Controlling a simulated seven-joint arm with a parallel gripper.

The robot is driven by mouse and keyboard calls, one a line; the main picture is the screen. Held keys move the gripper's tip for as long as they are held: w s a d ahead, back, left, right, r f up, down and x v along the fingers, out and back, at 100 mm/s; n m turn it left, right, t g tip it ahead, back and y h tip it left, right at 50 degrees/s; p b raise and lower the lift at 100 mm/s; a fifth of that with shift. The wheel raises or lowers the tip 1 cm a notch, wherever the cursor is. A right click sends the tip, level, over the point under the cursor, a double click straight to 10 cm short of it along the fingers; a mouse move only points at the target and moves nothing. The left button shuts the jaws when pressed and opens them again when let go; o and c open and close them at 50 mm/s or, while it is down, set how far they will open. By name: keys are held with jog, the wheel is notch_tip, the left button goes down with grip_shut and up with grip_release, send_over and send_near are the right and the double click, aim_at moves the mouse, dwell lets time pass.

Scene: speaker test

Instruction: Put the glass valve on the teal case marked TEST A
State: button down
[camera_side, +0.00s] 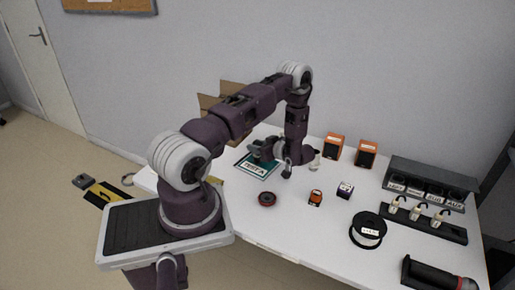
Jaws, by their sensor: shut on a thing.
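The teal case (244,167) lies flat on the white table, with a pale label on top that reads roughly TEST A. My gripper (264,156) is low over the case, at its back right part, and covers some of it. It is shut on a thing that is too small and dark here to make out. I cannot pick out the glass valve clearly anywhere. I cannot tell whether the held thing touches the case.
Two orange boxes (334,147) (367,153) stand behind. A spool (368,230) and a dark labelled rack (425,183) are at right.

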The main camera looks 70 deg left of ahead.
jog(key=shift+f, duration=0.2)
jog(key=c, duration=1)
grip_release()
